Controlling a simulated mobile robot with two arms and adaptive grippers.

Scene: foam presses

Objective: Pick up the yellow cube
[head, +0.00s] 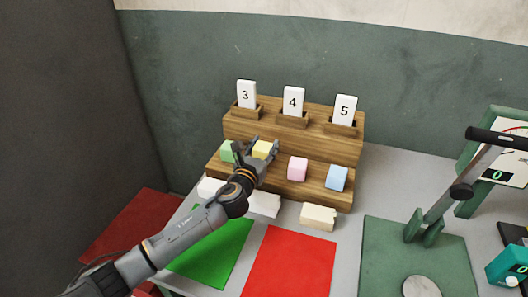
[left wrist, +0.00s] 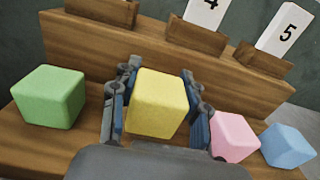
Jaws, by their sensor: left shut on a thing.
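The yellow cube (head: 262,149) is at the lower step of the wooden stand (head: 313,180), between the green cube (head: 227,152) and the pink cube (head: 297,169). My left gripper (head: 258,151) is around it, and in the left wrist view the yellow cube (left wrist: 156,103) sits between the two fingers, which are shut on it. Whether its underside still touches the step is hidden by the gripper. My right gripper is in neither view.
A blue cube (head: 336,178) stands right of the pink one. Number cards 3, 4 and 5 (head: 344,109) stand on the upper step. Pale blocks (head: 319,216) lie in front. A green press (head: 420,250) with a lever stands at the right.

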